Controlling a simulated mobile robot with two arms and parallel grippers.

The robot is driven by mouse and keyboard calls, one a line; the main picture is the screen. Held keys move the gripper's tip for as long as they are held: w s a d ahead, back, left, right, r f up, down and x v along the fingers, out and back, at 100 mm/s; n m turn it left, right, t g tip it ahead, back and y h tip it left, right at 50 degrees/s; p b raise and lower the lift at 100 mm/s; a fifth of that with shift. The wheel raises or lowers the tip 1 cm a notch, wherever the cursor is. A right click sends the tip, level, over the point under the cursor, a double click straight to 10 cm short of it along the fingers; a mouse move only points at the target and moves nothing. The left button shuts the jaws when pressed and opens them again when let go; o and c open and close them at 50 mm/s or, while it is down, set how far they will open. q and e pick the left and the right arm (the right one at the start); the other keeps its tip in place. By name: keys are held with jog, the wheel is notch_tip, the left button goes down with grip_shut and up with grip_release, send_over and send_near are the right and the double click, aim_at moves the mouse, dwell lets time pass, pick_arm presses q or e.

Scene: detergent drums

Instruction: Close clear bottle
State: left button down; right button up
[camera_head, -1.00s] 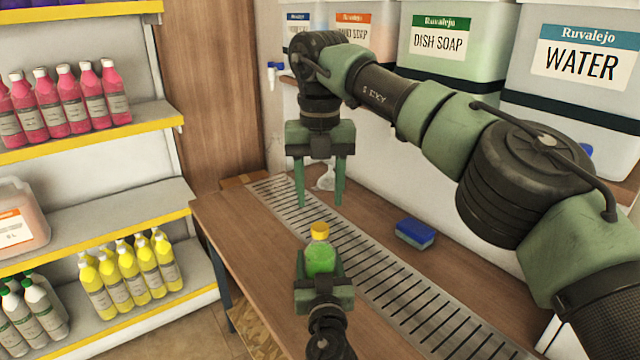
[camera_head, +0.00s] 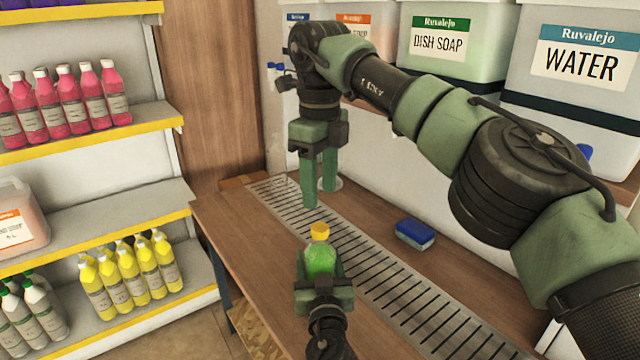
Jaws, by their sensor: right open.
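A clear bottle (camera_head: 320,262) filled with green liquid stands upright above the near part of the counter. A yellow-orange cap (camera_head: 320,231) sits on its top; I cannot tell how tight it is. My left gripper (camera_head: 320,272) comes in from the bottom and is shut around the bottle's body. My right gripper (camera_head: 319,195) points down with its fingers apart and empty, over the drain grate behind the bottle and apart from the cap.
A metal drain grate (camera_head: 385,285) runs along the wooden counter (camera_head: 235,230). A blue sponge (camera_head: 415,234) lies right of it. Large drums, such as the water drum (camera_head: 575,85), line the back. Shelves with pink bottles (camera_head: 72,98) and yellow bottles (camera_head: 130,275) stand at left.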

aim_at(320, 227)
jog(key=shift+f, duration=3.95)
grip_shut()
jog(key=shift+o, duration=0.5)
grip_release()
jog(key=shift+r, duration=0.1)
notch_tip(320, 227, up, 12)
